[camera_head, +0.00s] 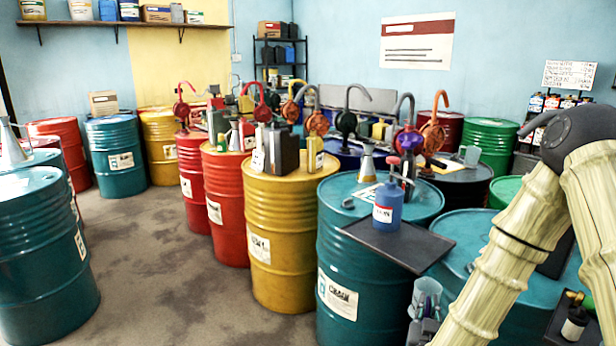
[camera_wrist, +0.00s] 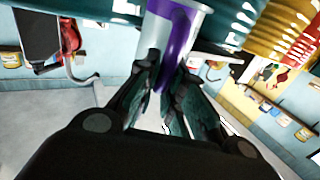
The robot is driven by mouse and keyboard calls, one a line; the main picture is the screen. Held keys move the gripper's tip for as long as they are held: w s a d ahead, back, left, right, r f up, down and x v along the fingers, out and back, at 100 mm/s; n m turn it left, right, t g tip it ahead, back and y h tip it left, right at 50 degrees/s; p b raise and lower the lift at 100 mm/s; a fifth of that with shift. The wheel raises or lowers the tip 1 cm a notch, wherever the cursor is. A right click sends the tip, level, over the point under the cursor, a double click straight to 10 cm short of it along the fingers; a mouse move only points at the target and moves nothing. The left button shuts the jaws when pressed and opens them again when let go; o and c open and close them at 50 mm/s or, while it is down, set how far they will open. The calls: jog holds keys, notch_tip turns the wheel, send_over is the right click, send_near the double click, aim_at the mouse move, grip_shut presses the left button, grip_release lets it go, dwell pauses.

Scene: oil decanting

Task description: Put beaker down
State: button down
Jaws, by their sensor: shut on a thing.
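The clear grey beaker (camera_head: 428,287) is at the bottom of the head view, in front of the teal drums and below the black tray's level. My gripper (camera_head: 424,318) is shut on it, partly cut off by the frame's lower edge. In the wrist view my gripper's fingers (camera_wrist: 168,95) press on both sides of the beaker (camera_wrist: 196,22), which shows at the top centre. A purple patch shows on or through its wall. I cannot tell whether it holds liquid.
A teal drum (camera_head: 345,255) carries a black tray (camera_head: 395,247), a blue bottle (camera_head: 387,212) with a white label, and a funnel (camera_head: 367,165). A yellow drum (camera_head: 272,232) stands to its left. Another teal drum (camera_head: 474,236) is at right, partly behind my arm. Floor is open at left.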

jog(key=s+a+f+n+y, duration=0.2)
jog(key=a+f+n+y, duration=0.2)
jog(key=a+f, duration=0.7)
jog(key=shift+s+f+t+y, duration=0.2)
jog(key=shift+s+t+y, duration=0.2)
jog(key=shift+y, duration=0.7)
jog(key=shift+s+a+f, duration=0.15)
jog(key=shift+a+f, duration=0.2)
jog(key=shift+f, duration=0.1)
jog(key=shift+r, duration=0.15)
jog(key=shift+w+d+r+p, duration=0.15)
jog(key=shift+r+p, duration=0.2)
jog(key=shift+r, duration=0.25)
jog(key=shift+w+d+r+p, duration=0.15)
jog(key=shift+r+p, duration=0.2)
jog(key=shift+r, duration=0.2)
